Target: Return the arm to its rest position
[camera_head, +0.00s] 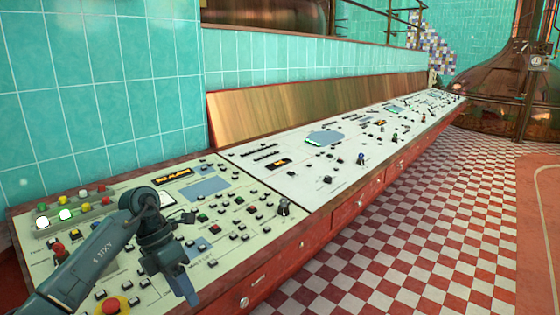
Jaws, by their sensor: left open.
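My left arm comes in from the lower left, dark blue-grey, and reaches over the near end of a long control panel (280,195). My left gripper (189,292) hangs down from the wrist above the panel's front part. Its fingers point down and toward the front edge. The left gripper is open, with nothing seen between its fingers. The arm hides part of the buttons beneath it. My right gripper is not in view.
A red button on a yellow base (111,306) sits near the gripper. Lit white lamps (66,215) and coloured buttons line the back left. Teal tiled wall (100,90) stands behind. The checkered floor (430,220) to the right is clear. A copper kettle (500,85) stands far right.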

